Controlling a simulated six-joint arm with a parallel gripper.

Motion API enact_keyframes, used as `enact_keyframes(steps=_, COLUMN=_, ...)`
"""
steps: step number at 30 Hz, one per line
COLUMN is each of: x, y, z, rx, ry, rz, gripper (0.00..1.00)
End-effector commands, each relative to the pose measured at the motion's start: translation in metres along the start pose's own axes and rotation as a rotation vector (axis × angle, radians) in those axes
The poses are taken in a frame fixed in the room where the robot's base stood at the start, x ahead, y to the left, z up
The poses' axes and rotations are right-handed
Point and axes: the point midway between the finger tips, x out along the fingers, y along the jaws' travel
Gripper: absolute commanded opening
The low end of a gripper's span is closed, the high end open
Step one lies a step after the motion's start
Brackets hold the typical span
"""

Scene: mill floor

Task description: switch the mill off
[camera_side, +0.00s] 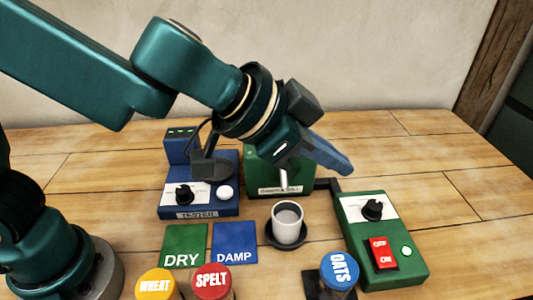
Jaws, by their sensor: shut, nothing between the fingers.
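The green mill (262,165) stands at the back middle, partly hidden behind my gripper. A green control box (403,279) at the right carries a black dial (372,209), a red rocker switch (383,253) marked OFF and ON, and a small pale green lamp (407,251) that looks lit. I cannot tell which side of the rocker is pressed in. My gripper (345,168) is shut and empty, with its blue fingers pointing down and right. It is in the air above and left of the control box, apart from the switch.
A white cup (288,225) stands on a dark saucer (272,239) in front of the mill. A blue tester (205,208) stands left. Green DRY (185,240) and blue DAMP (235,238) mats lie before it. WHEAT (155,284), SPELT (212,279) and OATS (340,270) jars line the front.

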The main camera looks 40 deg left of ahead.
Motion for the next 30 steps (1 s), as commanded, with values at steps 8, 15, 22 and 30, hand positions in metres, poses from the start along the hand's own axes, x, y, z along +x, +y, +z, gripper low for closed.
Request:
enact_keyframes(steps=8, x=0.011, y=0.046, z=0.015, rx=0.073, ry=-0.047, rz=0.080, gripper=0.00)
enact_keyframes(steps=15, x=0.011, y=0.046, z=0.015, rx=0.073, ry=-0.045, rz=0.081, gripper=0.00)
enact_keyframes(steps=22, x=0.014, y=0.046, z=0.014, rx=0.073, ry=-0.043, rz=0.079, gripper=0.00)
enact_keyframes(steps=30, x=0.032, y=0.046, z=0.015, rx=0.073, ry=-0.044, rz=0.078, gripper=0.00)
